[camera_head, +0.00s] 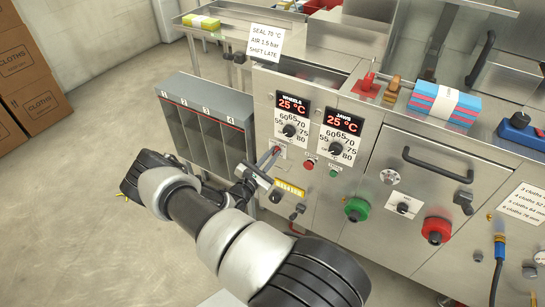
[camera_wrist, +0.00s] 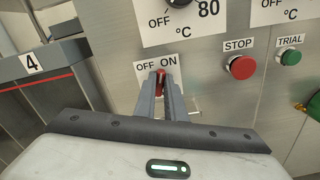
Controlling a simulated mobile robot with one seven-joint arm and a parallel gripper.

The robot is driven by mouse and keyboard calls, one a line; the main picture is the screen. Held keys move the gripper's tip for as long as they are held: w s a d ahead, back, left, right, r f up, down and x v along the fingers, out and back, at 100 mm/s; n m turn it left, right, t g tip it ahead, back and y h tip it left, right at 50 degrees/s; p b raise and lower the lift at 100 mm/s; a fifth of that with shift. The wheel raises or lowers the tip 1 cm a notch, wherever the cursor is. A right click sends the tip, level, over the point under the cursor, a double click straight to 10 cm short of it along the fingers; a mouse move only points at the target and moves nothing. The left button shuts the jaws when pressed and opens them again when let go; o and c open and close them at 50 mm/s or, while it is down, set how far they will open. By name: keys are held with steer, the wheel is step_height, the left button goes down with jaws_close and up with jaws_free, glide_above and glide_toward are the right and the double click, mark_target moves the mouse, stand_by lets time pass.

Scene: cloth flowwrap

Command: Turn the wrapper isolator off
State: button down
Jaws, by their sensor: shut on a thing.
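A small red switch lever (camera_wrist: 160,76) sits on the steel panel under a white label (camera_wrist: 146,67) reading OFF and ON. My gripper (camera_wrist: 160,88) is shut on this lever, with one finger on each side of it in the wrist view. In the head view my gripper (camera_head: 270,158) reaches the panel below the left temperature display. The fingers hide most of the lever, and I cannot tell whether it points to OFF or ON.
Right of the lever are a red STOP button (camera_wrist: 242,67) and a green TRIAL button (camera_wrist: 290,57). Temperature dials (camera_head: 289,130) sit above. A grey numbered rack (camera_head: 205,115) stands close on the left. Larger green (camera_head: 356,209) and red (camera_head: 436,230) knobs protrude lower right.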

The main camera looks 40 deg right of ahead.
steer(key=n+b, duration=0.1)
steer(key=n, duration=1.1)
steer(key=shift+w+a+f+n+b, duration=0.1)
steer(key=shift+w+a+n+b, duration=0.1)
steer(key=shift+n+b, duration=0.2)
steer(key=shift+d, duration=0.1)
steer(key=c, duration=1.8)
jaws_free()
steer(key=p+v, duration=0.2)
steer(key=v, duration=1.5)
steer(key=shift+s+a, duration=0.15)
steer(key=shift+a, duration=0.1)
